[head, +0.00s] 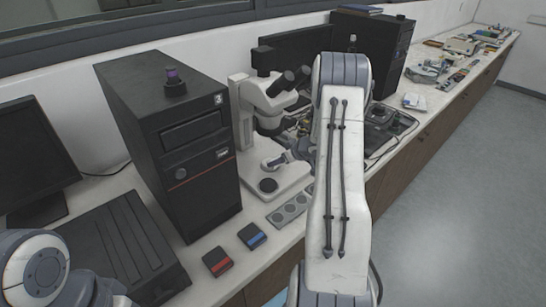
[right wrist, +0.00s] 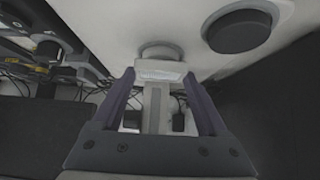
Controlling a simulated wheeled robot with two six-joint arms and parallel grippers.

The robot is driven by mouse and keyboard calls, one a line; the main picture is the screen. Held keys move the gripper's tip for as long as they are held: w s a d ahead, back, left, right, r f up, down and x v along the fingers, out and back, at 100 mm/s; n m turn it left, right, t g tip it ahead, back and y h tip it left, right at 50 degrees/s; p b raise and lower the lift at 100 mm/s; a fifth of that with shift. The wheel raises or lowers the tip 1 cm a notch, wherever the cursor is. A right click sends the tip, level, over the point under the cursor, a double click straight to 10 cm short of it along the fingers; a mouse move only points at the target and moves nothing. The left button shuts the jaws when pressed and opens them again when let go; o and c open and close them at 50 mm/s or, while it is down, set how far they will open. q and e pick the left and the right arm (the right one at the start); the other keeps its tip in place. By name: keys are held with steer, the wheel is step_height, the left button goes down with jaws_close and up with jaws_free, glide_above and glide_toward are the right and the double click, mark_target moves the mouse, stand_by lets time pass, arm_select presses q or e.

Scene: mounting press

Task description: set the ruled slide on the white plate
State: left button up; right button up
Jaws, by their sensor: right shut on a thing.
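The ruled slide (right wrist: 160,75) is a small pale strip with fine marks in the right wrist view. My right gripper (right wrist: 160,80) is shut on it, a finger at each end. Just beyond the slide is a pale round disc (right wrist: 158,48), probably the white plate, partly covered by the slide. I cannot tell whether slide and disc touch. In the head view my right arm reaches to the white microscope (head: 245,115) and hides most of the gripper and the slide. My left gripper is out of view; only part of my left arm shows at lower left.
A black disc (right wrist: 240,28) lies beside the pale one; a dark disc (head: 268,185) also shows on the microscope base. A black computer tower (head: 180,150) stands left of the microscope. A grey strip with round wells (head: 291,210), a red box (head: 217,261) and a blue box (head: 251,236) lie in front.

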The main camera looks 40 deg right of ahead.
mark_target(273, 158)
steer(key=w, duration=0.1)
steer(key=w+f, duration=0.1)
steer(key=w, duration=0.1)
steer(key=shift+w+a+p, duration=0.2)
steer(key=shift+w+p, duration=0.1)
steer(key=shift+p, duration=0.05)
steer(key=shift+f, duration=0.25)
steer(key=shift+f, duration=0.1)
steer(key=o, duration=1.4)
steer(key=shift+s+d+r, duration=0.1)
steer(key=shift+s+r, duration=0.15)
steer(key=shift+r, duration=0.1)
steer(key=v, duration=1.1)
steer(key=shift+s+r, duration=0.1)
steer(key=shift+s, duration=0.05)
